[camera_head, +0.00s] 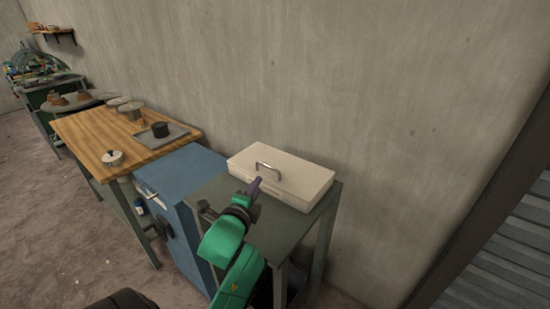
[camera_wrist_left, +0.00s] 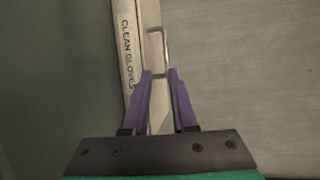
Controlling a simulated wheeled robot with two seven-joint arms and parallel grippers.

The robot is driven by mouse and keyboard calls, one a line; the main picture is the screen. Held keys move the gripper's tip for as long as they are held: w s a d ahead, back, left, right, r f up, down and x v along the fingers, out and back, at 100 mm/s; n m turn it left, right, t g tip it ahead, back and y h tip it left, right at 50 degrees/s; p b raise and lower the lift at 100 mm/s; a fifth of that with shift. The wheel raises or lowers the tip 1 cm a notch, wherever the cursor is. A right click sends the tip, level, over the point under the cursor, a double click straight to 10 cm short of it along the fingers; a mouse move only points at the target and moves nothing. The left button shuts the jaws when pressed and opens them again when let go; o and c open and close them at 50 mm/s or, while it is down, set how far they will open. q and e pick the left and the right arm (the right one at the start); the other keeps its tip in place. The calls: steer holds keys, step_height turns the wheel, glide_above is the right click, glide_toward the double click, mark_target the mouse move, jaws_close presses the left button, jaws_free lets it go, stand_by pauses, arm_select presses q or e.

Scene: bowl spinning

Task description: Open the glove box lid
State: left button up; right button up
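The glove box (camera_head: 300,178) is a white, flat, closed box on a grey-green side table (camera_head: 285,225) against the wall. A metal bar handle (camera_head: 270,168) sits at its front; in the left wrist view the handle (camera_wrist_left: 166,45) shows beside the words "CLEAN GLOVES" on the box (camera_wrist_left: 126,45). My left gripper (camera_head: 256,184) is just in front of the handle. In the left wrist view its purple fingers (camera_wrist_left: 159,75) are apart, with the handle's near end around the gap between the tips. I cannot tell whether they touch it. My right gripper is out of view.
A blue cabinet (camera_head: 180,172) stands left of the side table. Beyond it is a wooden workbench (camera_head: 85,133) with a grey tray (camera_head: 175,135) and several pots. The concrete wall (camera_head: 330,80) is close behind the box. A ribbed metal shutter (camera_head: 515,255) is at right.

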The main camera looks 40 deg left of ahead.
mark_target(268, 167)
arm_select(q)
steer(key=x, duration=0.3)
steer(key=p+x, duration=0.1)
steer(key=x, duration=0.2)
steer(key=r+x, duration=0.1)
steer(key=x, duration=0.1)
steer(key=shift+w+a+p, duration=0.2)
steer(key=shift+w+p, duration=0.2)
steer(key=shift+w, duration=0.05)
steer(key=x, duration=0.2)
steer(key=shift+w+a+f, duration=0.1)
steer(key=shift+w+f, duration=0.05)
steer(key=shift+w, duration=0.35)
steer(key=shift+a, duration=0.1)
steer(key=shift+c, duration=0.3)
jaws_close()
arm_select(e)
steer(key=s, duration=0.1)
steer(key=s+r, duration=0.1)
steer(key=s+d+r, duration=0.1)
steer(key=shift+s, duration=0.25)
